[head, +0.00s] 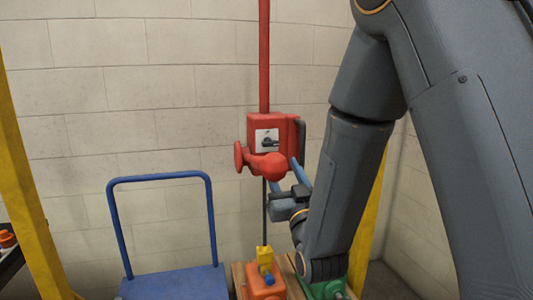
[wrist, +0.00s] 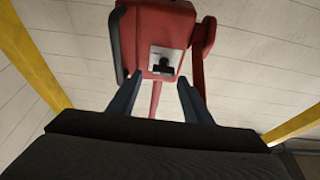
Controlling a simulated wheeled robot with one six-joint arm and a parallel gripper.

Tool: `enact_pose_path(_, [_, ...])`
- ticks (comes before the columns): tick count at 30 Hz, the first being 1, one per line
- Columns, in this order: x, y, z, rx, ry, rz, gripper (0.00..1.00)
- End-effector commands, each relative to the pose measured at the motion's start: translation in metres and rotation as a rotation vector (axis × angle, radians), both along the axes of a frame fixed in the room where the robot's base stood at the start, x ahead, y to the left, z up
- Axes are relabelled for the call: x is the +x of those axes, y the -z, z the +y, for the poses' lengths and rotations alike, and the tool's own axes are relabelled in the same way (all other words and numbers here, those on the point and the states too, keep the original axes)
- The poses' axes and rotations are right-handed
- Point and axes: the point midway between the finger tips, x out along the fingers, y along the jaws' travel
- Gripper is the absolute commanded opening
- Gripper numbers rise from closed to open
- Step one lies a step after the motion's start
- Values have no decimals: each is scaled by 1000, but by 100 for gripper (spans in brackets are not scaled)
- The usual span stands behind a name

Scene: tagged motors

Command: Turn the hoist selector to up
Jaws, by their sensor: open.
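The red hoist (head: 285,125) hangs from a red vertical post. Its front has a pale selector plate (head: 259,135) with a dark selector knob (head: 268,143), which looks roughly level; I cannot read its marks. In the wrist view, the hoist (wrist: 150,22) is beyond my fingers, with the plate (wrist: 158,53) and dark knob (wrist: 163,68) between the fingertips in the picture. My gripper (head: 285,172) is open and empty, with blue fingers pointing up from below the hoist. It also shows in the wrist view (wrist: 160,77). No contact with the knob is visible.
A yellow hook block (head: 265,257) hangs on a dark chain above an orange motor (head: 262,283). A green motor (head: 327,290) is to its right. A blue trolley (head: 175,283) stands left. Yellow posts (head: 25,190) flank the hoist, with a block wall behind.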

Motion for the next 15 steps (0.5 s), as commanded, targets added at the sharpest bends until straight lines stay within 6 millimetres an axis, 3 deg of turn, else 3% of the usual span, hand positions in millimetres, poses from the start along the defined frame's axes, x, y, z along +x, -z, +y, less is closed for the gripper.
enact_pose_path(5, [2,-9,11,8,-16,-31,45])
enact_pose_path(15, [44,-28,29,8,-25,-29,45])
